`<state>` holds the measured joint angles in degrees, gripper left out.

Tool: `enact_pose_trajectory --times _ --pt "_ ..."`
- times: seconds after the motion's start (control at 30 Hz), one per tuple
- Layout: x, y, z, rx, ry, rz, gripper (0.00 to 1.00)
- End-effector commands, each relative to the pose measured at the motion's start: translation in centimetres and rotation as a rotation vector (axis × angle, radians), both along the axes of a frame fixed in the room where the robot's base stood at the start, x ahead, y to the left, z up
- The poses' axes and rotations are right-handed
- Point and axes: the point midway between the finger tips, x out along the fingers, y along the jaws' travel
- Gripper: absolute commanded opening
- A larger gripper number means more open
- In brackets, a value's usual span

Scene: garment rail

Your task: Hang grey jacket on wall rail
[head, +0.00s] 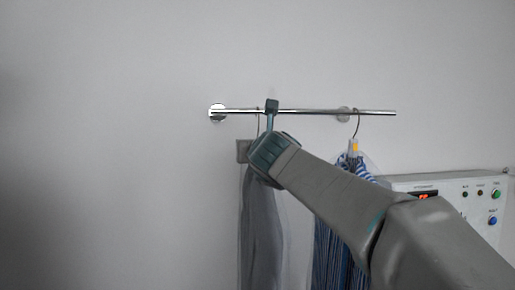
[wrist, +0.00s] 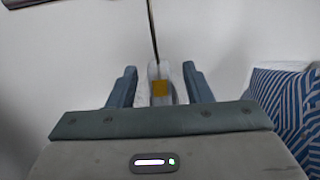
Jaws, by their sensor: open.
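The grey jacket (head: 260,235), in a clear cover, hangs below the left part of the wall rail (head: 310,112). Its thin hanger wire (head: 258,122) runs up to the rail in the head view; my gripper partly hides the top. My gripper (head: 271,108) is in front of the hanger at rail height. In the wrist view, my gripper (wrist: 160,85) is open, with a finger on each side of the pale hanger neck and its orange tag (wrist: 160,89). Gaps show on both sides. The hanger wire (wrist: 153,30) rises out of frame.
A blue striped garment (head: 328,240) hangs to the right on the same rail, and it shows at the right of the wrist view (wrist: 292,100). A white control panel (head: 465,190) with buttons stands at the right. The wall left of the rail is clear.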

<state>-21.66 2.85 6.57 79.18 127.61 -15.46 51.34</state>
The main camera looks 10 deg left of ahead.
Motion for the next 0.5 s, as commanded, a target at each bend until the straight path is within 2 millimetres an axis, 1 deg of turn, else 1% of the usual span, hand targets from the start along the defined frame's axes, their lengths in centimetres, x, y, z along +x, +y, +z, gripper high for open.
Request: enact_pose_trajectory --times 0.17,0.5 --pt "-2.7 -0.8 0.2 0.001 -0.004 0.0 0.45" --pt "-9.0 -2.5 0.5 0.002 -0.007 0.002 0.45"
